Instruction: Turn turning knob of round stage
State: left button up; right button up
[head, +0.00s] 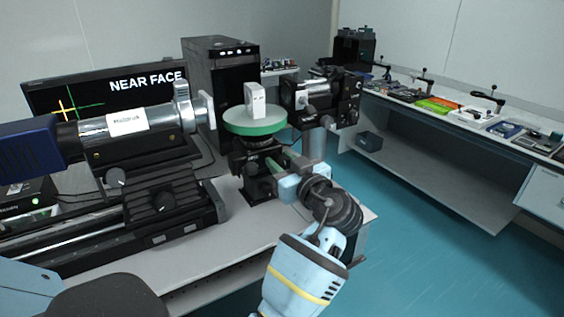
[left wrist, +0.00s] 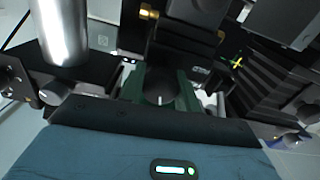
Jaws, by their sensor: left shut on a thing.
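The round stage (head: 255,126) has a pale green disc top on a black mount, with a small white block (head: 255,98) standing on it. My left gripper (head: 274,165) reaches in from the bottom middle of the head view to the mount below the disc. In the left wrist view its green fingers (left wrist: 163,92) are shut on a dark round turning knob (left wrist: 160,86) with a pale mark. In the head view the fingers and wrist hide the knob. My right gripper is in neither view.
A labelled silver tube instrument (head: 150,122) stands on black rails to the left. A black optical unit (head: 318,95) stands close on the right of the stage. A screen (head: 150,84) reads "NEAR FACE". The blue floor (head: 430,240) to the right is clear.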

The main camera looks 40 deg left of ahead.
pick_arm(q)
jog(key=shift+m+p, duration=0.3)
jog(key=shift+m, duration=1.2)
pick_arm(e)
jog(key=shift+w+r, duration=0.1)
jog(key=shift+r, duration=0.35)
pick_arm(q)
jog(key=o, duration=1)
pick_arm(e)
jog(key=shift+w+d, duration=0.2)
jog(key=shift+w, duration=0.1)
